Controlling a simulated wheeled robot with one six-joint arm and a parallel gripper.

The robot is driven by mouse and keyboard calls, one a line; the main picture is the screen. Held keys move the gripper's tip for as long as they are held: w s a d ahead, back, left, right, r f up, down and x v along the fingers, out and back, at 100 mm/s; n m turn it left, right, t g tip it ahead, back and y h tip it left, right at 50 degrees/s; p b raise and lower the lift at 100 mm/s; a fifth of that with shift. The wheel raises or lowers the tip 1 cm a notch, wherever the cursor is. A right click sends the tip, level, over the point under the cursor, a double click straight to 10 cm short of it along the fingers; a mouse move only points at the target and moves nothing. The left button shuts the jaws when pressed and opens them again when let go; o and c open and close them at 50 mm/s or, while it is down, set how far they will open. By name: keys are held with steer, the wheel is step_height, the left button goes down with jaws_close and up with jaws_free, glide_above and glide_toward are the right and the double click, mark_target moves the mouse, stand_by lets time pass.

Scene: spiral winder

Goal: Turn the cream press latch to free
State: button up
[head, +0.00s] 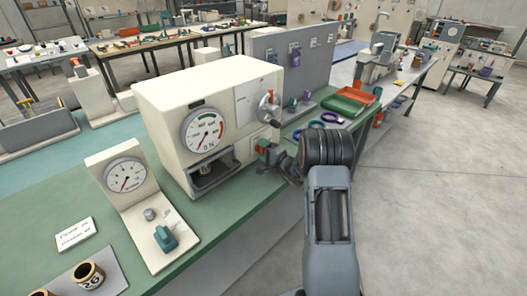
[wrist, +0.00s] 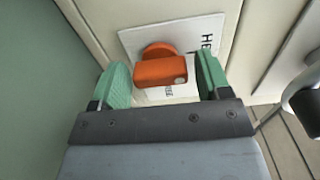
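The cream press (head: 160,112) is a large box with a round dial on its front. Letters starting "HE" show on the plate, and other lettering is partly hidden. My gripper (wrist: 163,80) is open, with one green finger pad on each side of the orange handle. The left pad looks very close to it; contact cannot be told. In the head view my gripper (head: 270,154) is at the press's right side.
A crank handle (head: 269,104) sticks out above the latch on the same side. A grey panel (head: 290,62), green tray (head: 343,107) and purple ring (head: 331,118) are beyond. A smaller gauge stand (head: 122,178) is on the green bench at left. Floor at right is clear.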

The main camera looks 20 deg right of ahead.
steer(key=c, duration=0.7)
steer(key=shift+c, duration=0.2)
steer(key=shift+f+b, duration=0.1)
steer(key=shift+b, duration=0.2)
steer(key=shift+f+m+b, duration=0.15)
steer(key=shift+m+b, duration=0.85)
steer(key=shift+b, duration=0.05)
steer(key=m+b, duration=0.3)
steer(key=shift+m, duration=0.3)
steer(key=m+b, duration=0.2)
steer(key=m, duration=1)
steer(key=shift+r, duration=0.2)
steer(key=shift+m, duration=0.3)
